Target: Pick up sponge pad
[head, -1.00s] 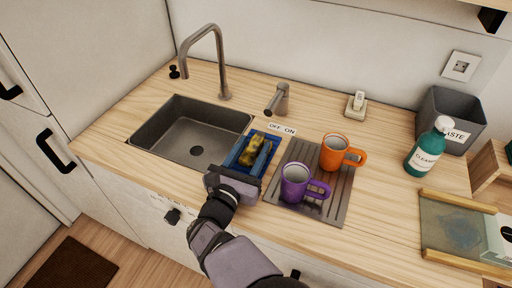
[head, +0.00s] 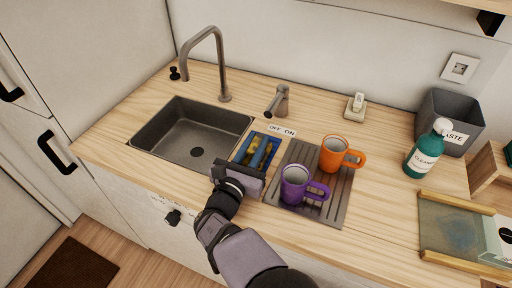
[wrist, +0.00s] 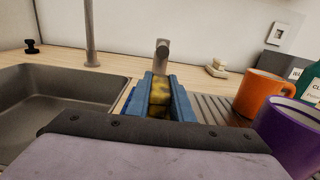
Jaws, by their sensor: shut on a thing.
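The sponge pad (wrist: 159,92) is yellow with dark patches. In the wrist view it stands between the two light blue fingers of my gripper (wrist: 162,98), which are shut on it. In the head view my gripper (head: 260,154) reaches over a dark blue tray (head: 275,141) between the sink and the ridged drainer. Only bits of yellow show there, as the fingers cover much of the pad. I cannot tell whether the pad still touches the tray.
A purple mug (head: 295,184) and an orange mug (head: 333,155) stand on the drainer (head: 332,212), close to my gripper's right. The sink (head: 180,145) is left, with a tall faucet (head: 222,75) behind. A short spout (head: 279,98) stands behind the tray. A green bottle (head: 424,155) stands farther right.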

